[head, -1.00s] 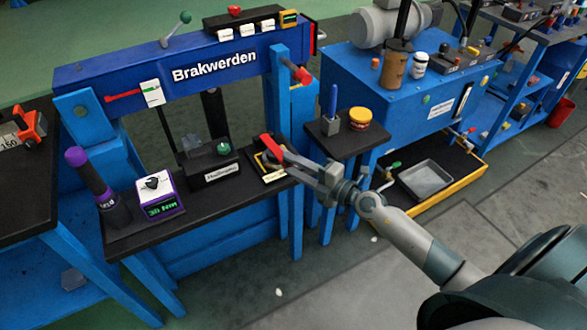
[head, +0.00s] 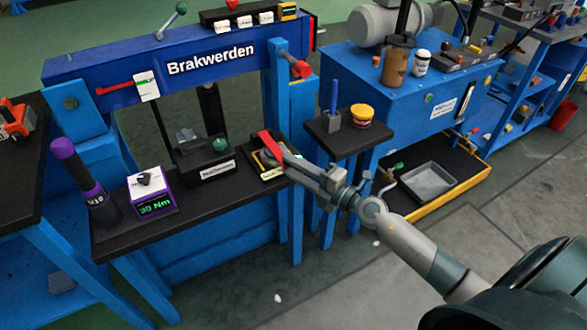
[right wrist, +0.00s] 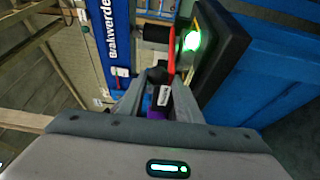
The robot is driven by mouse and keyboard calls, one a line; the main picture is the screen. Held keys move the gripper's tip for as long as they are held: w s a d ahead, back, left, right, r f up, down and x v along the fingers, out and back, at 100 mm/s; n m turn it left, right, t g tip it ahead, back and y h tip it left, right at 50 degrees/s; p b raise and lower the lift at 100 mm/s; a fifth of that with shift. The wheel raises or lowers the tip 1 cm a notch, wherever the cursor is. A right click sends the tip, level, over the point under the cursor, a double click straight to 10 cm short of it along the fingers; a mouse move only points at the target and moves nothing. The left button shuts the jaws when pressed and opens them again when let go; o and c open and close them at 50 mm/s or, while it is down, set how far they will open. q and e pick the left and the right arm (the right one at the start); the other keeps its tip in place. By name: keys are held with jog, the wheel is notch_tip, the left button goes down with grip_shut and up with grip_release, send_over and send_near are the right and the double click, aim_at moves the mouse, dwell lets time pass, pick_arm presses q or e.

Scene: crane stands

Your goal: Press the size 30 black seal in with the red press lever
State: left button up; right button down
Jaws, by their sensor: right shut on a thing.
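The red press lever (head: 271,145) belongs to a small press at the right end of the black bench top under the blue frame. It also shows in the right wrist view (right wrist: 172,50). My right gripper (head: 290,160) reaches it from the right and is shut on the lever. In the right wrist view, the fingers (right wrist: 158,88) come together at the lever's end. The press base (head: 270,173) has a yellow-edged label. A lit green spot (right wrist: 191,41) shows beside the lever. I cannot make out the size 30 black seal. My left gripper is not in view.
A purple-topped tool (head: 84,180) and a 30 Nm display box (head: 151,195) stand at the bench's left. A black fixture with a green knob (head: 219,144) stands left of the press. A small stand (head: 345,138) with a yellow-red jar (head: 361,115) is close beside my right arm.

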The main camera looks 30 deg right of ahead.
dwell(0.3)
jog(key=c, duration=1.4)
grip_release()
jog(key=shift+c, duration=0.2)
jog(key=shift+v, duration=0.85)
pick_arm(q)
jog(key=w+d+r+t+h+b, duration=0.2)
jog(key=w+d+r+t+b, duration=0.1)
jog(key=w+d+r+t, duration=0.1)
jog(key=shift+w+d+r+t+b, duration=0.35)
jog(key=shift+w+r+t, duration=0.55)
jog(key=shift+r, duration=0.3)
pick_arm(e)
jog(key=v, duration=1.5)
jog(key=shift+s+d, duration=0.15)
jog(key=shift+s, duration=0.1)
